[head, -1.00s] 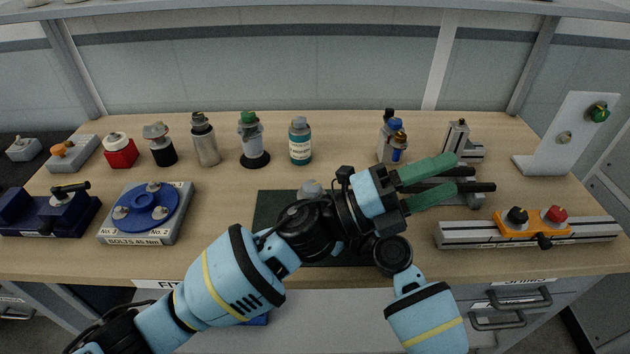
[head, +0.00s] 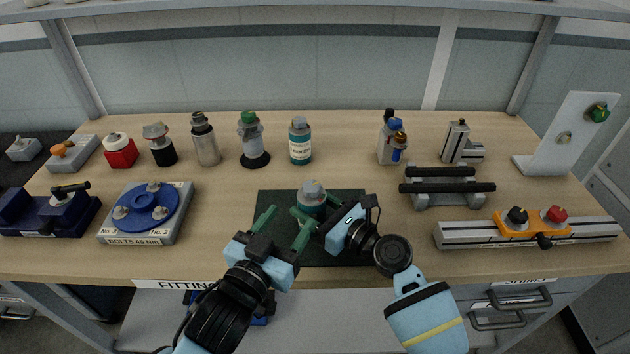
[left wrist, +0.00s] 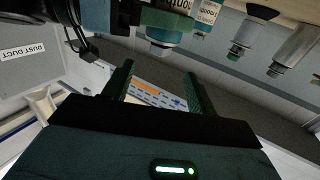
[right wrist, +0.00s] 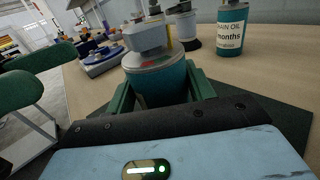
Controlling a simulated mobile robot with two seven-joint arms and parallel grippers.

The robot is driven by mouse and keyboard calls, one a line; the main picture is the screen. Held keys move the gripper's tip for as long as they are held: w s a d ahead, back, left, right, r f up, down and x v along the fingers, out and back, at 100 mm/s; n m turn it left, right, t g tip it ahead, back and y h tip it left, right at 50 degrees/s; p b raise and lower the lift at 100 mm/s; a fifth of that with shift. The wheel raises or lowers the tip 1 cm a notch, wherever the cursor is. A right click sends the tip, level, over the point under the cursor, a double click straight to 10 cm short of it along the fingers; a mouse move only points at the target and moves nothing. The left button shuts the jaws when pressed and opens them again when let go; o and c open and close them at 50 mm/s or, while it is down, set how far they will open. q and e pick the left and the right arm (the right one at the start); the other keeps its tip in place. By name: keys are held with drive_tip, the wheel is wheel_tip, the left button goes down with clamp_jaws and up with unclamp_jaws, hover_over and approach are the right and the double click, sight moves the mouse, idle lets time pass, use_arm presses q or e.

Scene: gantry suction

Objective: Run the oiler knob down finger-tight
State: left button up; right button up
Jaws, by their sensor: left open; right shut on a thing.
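The oiler (head: 311,204) stands upright on the dark mat, a teal body with a grey knob (head: 312,187) on top. My right gripper (head: 319,214) is shut around the teal body from the right. In the right wrist view the body (right wrist: 160,84) sits between its fingers, with the grey knob (right wrist: 146,38) above them. My left gripper (head: 283,224) is open and empty, just in front and left of the oiler, its fingers apart from the knob. The left wrist view shows the oiler upside down, its knob (left wrist: 158,49) beyond the fingertips. The thread is hidden.
The dark mat (head: 272,208) lies around the oiler. The blue bolt plate (head: 152,208) is to the left. A grey rack with black bars (head: 447,187) and an orange slide (head: 535,224) are to the right.

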sight(316, 181)
use_arm(q)
drive_tip(key=x, duration=1.2)
drive_tip(key=c, duration=1)
